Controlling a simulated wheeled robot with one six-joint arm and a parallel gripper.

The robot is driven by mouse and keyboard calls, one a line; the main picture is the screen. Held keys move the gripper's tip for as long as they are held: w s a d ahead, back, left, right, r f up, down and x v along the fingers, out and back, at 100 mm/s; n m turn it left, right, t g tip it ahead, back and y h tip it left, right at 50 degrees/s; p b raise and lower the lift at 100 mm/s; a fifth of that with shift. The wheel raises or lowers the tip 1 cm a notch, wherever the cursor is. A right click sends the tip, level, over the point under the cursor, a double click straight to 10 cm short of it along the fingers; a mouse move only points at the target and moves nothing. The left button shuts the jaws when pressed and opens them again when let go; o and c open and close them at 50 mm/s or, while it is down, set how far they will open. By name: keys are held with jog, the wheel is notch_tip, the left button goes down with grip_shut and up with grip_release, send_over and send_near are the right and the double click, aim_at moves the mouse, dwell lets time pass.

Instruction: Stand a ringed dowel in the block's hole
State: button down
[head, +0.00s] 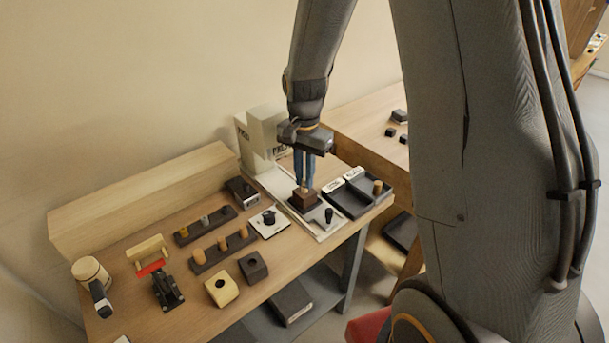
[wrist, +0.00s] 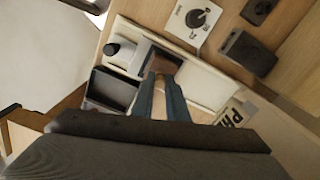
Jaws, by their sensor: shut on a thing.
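My gripper (head: 305,184) points down, its blue fingers shut on a light wooden dowel (wrist: 159,103). In the wrist view the dowel lies between the two fingers (wrist: 163,80); I cannot make out a ring on it. A dark brown block (head: 303,200) sits on the pale fixture plate right under the fingertips, and it also shows in the wrist view (wrist: 166,62). The dowel's lower end is at the block's top; the fingers hide the hole, so I cannot tell whether the end is inside it.
A black-knobbed lever (head: 329,216) stands on the plate close to the block. Dark trays (head: 348,200) are to the right, one with a short wooden peg (head: 377,187). Left are peg racks (head: 208,264), a cream holed block (head: 221,289) and a dark holed block (head: 253,267).

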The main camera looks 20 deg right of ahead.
jog(key=shift+f, duration=0.45)
dwell(0.6)
jog(key=c, duration=1.6)
grip_release()
jog(key=shift+o, duration=0.4)
jog(key=shift+r, duration=0.1)
jog(key=shift+r+p, duration=2.95)
jog(key=shift+r, duration=0.5)
jog(key=s+r+n+t+b, duration=0.1)
jog(key=s+n+b, duration=0.3)
jog(key=s+n, duration=0.5)
jog(key=s, duration=0.7)
jog(key=shift+r+n, duration=0.25)
jog(key=shift+n, duration=0.15)
